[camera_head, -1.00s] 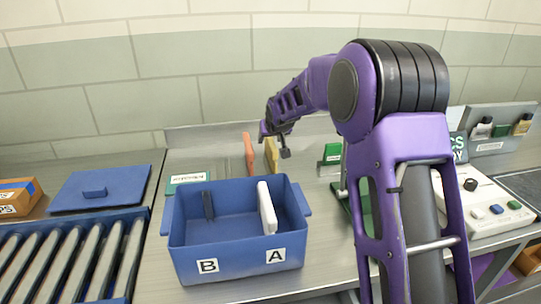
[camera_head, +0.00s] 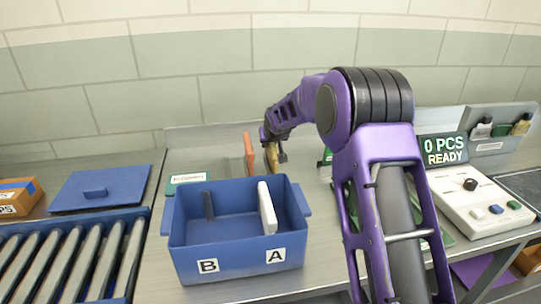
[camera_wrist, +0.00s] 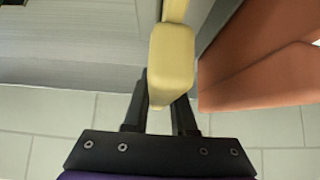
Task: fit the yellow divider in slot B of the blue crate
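The yellow divider (camera_head: 266,160) stands upright on the bench behind the blue crate (camera_head: 236,258). My gripper (camera_head: 280,157) is at its right upper part in the head view. In the wrist view the divider (camera_wrist: 172,62) lies between the two dark fingers of my gripper (camera_wrist: 163,108); it hides part of them, so I cannot tell whether they press on it. The crate is open at the top, with label B at its front left and label A at its front right. A white divider (camera_head: 267,208) stands on the A side. A dark upright strip (camera_head: 208,205) shows on the B side.
An orange divider (camera_head: 249,154) stands close left of the yellow one; it is at the right in the wrist view (camera_wrist: 262,75). A green labelled box (camera_head: 187,181) lies behind the crate's left corner. A roller conveyor (camera_head: 70,262) and blue lid (camera_head: 98,188) are left, a control box (camera_head: 480,207) right.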

